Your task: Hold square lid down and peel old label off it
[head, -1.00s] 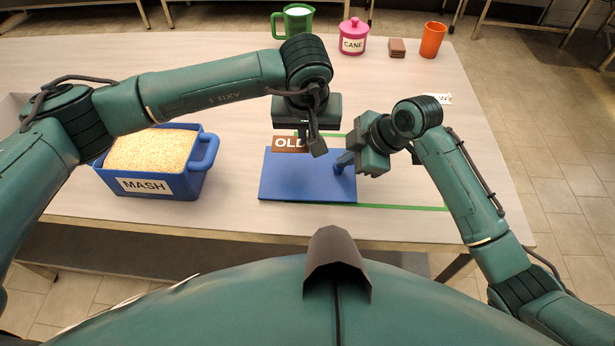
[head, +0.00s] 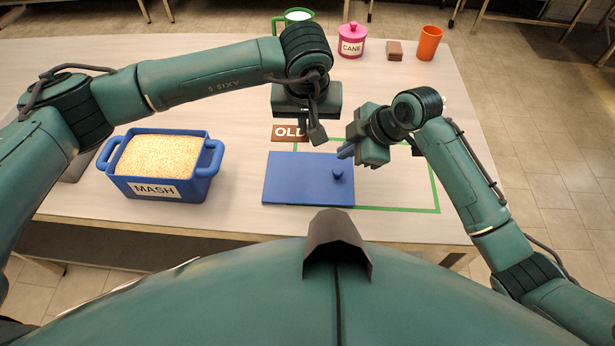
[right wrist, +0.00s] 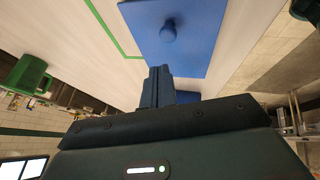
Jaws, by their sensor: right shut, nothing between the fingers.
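The flat blue square lid (head: 300,182) lies on the table with its round knob (head: 337,174) uncovered. The lid and knob also show in the right wrist view (right wrist: 195,55). The brown old label (head: 284,133), reading "OLD", is beyond the lid's far edge and looks clear of it. My left gripper (head: 316,134) is over the label's right end, hiding part of it, and appears shut on it. My right gripper (head: 346,152) is shut and empty, above and beyond the knob, not touching it. Its closed fingers show in the right wrist view (right wrist: 157,85).
A blue MASH tub (head: 155,189) full of grain stands at left. A green outline (head: 400,209) marks the table right of the lid. A green mug (head: 298,16), pink CANE jar (head: 351,42), brown block (head: 395,50) and orange cup (head: 429,43) stand at the back.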

